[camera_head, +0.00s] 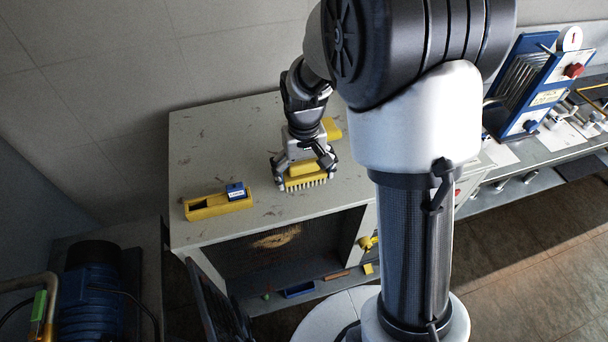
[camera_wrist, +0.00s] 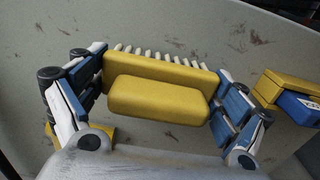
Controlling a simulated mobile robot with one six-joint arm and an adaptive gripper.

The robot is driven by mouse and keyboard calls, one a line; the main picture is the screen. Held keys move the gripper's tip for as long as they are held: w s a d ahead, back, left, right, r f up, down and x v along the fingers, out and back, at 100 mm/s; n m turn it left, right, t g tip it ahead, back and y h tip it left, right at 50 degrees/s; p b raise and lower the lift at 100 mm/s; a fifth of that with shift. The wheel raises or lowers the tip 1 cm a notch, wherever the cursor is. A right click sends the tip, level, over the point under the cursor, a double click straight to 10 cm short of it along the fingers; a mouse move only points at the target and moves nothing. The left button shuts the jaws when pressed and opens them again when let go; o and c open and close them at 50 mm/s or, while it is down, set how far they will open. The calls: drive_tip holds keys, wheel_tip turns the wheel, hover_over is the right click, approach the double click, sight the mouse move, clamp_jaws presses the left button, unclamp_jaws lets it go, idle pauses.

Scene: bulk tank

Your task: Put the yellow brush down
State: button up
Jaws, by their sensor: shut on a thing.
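The yellow brush (camera_head: 304,179) is a yellow block with a raised grip and a row of white bristles. My gripper (camera_head: 305,172) is shut on it over the grey cabinet top (camera_head: 215,142). In the wrist view the brush (camera_wrist: 160,95) spans the space between the blue finger pads of my gripper (camera_wrist: 158,98), one at each end. In the head view the bristles point down, close to the cabinet top near its front edge. I cannot tell whether they touch it.
A yellow holder (camera_head: 207,207) with a blue block (camera_head: 236,190) stands to the left on the cabinet top. Another yellow object (camera_head: 331,129) lies behind my gripper. The top's left and back areas are clear. A blue plate unit (camera_head: 525,95) stands on the right bench.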

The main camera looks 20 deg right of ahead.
drive_tip(key=shift+f, duration=0.3)
drive_tip(key=shift+r, duration=0.1)
drive_tip(key=o, duration=0.9)
drive_tip(key=shift+o, duration=0.2)
